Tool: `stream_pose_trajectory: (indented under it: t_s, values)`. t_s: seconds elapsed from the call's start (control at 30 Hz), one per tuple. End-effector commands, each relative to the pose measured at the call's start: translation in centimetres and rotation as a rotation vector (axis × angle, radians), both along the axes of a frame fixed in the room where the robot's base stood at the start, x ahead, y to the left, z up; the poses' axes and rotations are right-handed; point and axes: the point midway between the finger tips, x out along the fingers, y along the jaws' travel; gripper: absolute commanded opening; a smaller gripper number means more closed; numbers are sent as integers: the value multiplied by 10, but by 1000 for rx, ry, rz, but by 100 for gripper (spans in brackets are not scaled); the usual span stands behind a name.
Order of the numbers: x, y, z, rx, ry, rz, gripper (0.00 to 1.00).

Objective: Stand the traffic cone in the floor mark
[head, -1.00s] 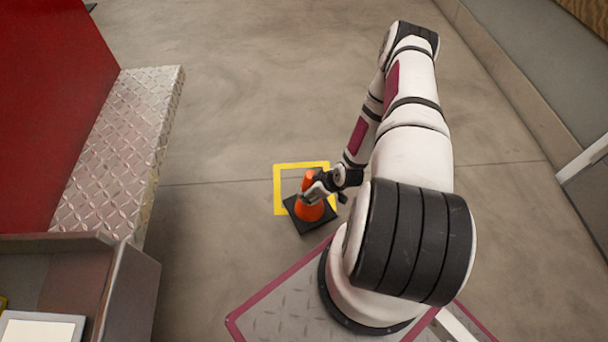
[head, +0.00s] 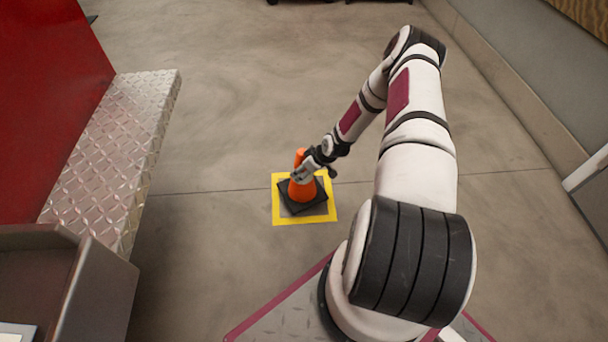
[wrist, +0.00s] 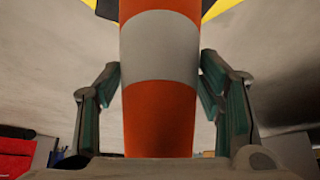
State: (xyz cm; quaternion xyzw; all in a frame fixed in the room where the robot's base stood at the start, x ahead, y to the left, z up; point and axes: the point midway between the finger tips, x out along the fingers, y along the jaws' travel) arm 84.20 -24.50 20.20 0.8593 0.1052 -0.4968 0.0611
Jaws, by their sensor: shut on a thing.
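The orange traffic cone (head: 302,191) with a dark square base is upright over the yellow square floor mark (head: 306,222) in the head view. Its base is turned relative to the square and appears inside the yellow outline; I cannot tell whether it touches the floor. My gripper (head: 304,174) is shut on the cone's upper part. In the wrist view, the cone's orange and white body (wrist: 160,50) stands between my gripper's two fingers (wrist: 160,88). A bit of the dark base and the yellow mark show at that view's top edge.
A diamond-plate step (head: 115,150) beside a red body (head: 45,90) runs along the left. A grey metal box (head: 90,285) stands at the lower left. A wall (head: 520,110) lies to the right.

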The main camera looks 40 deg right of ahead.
Motion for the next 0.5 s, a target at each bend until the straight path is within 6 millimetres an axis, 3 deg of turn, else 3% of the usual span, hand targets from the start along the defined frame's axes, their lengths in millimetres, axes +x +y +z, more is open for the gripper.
stream_pose_trajectory:
  t_s: [0.5]
  values:
    - [4, -3, -36, 0, -2, -1, 0]
